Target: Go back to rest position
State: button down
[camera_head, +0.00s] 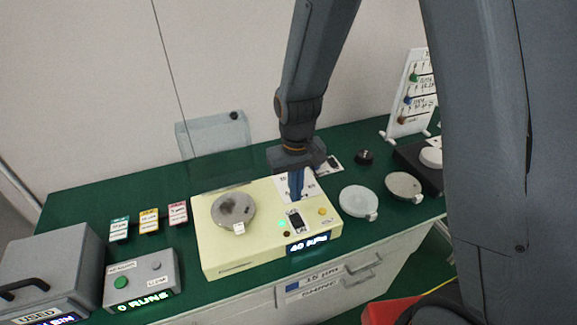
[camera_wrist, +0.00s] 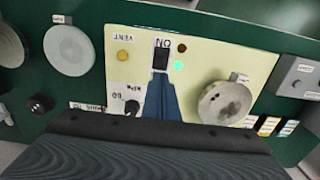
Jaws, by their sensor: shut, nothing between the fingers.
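My gripper (camera_head: 296,188) is shut and empty, pointing down over the right part of the cream machine (camera_head: 262,236). In the wrist view its blue fingers (camera_wrist: 160,92) are together, with their tips close to the black rocker switch (camera_wrist: 161,58) marked ON. I cannot tell whether they touch it. A green lamp (camera_wrist: 179,65) beside the switch is lit. A grey, blotched round plate (camera_head: 233,210) with a small white tag sits on the machine's left part.
A grey box with a green button (camera_head: 121,282) and a lidded grey case (camera_head: 48,270) stand at left. Small coloured labelled cards (camera_head: 149,221) lie behind them. Two tagged discs (camera_head: 358,201) lie right of the machine. A clear panel (camera_head: 213,145) and white rack (camera_head: 409,98) stand behind.

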jog(key=s+d+r+m+b, duration=0.1)
jog(key=s+d, duration=0.1)
jog(key=d, duration=0.2)
jog(key=s+d+r+m+t+b, duration=0.1)
jog(key=s+d+r+b, duration=0.1)
jog(key=s+d, duration=0.1)
jog(key=s+d+r+m+b, duration=0.1)
jog(key=s+d+r+b, duration=0.1)
jog(key=d, duration=0.3)
jog(key=shift+s+d, duration=0.3)
jog(key=shift+s, duration=0.05)
